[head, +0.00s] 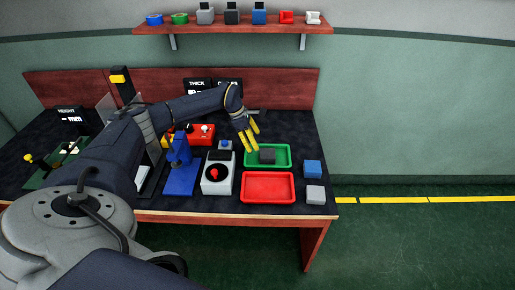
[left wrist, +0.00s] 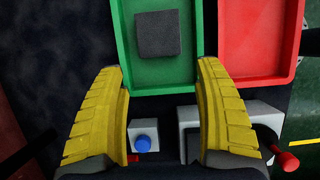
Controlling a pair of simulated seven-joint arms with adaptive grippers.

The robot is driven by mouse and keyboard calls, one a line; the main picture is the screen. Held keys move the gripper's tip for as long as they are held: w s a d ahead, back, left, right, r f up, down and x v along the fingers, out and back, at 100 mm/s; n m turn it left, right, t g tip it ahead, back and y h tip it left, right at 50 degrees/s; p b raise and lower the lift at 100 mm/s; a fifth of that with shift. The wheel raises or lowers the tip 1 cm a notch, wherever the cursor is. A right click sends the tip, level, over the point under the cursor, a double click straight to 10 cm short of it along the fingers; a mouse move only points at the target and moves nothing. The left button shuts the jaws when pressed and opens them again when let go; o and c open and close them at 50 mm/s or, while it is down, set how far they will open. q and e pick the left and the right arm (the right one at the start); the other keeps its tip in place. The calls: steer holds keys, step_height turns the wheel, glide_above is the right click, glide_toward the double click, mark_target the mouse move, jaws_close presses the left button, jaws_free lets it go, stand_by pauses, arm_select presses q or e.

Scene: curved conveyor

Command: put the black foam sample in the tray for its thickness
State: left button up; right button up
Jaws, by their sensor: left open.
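The black foam sample (head: 267,156) lies in the green tray (head: 286,163). In the left wrist view the foam sample (left wrist: 158,35) is a dark square block lying flat inside the green tray (left wrist: 178,78), clear of its visible walls. The red tray (head: 268,187) is empty in the head view and stands beside the green one. My left gripper (head: 250,138) is open, its yellow fingers apart and empty, above the back left end of the green tray. In the left wrist view the open fingers (left wrist: 162,95) point toward the foam without touching it. My right gripper is not seen.
A grey box with a red knob (head: 216,176) and a blue stand (head: 181,175) are left of the trays. A blue block (head: 313,168) and a light grey block (head: 315,194) are at the table's right edge. A small blue-button box (head: 225,145) stands behind. A shelf hangs above.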

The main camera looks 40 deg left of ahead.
arm_select(q)
steer(key=shift+v, duration=1.7)
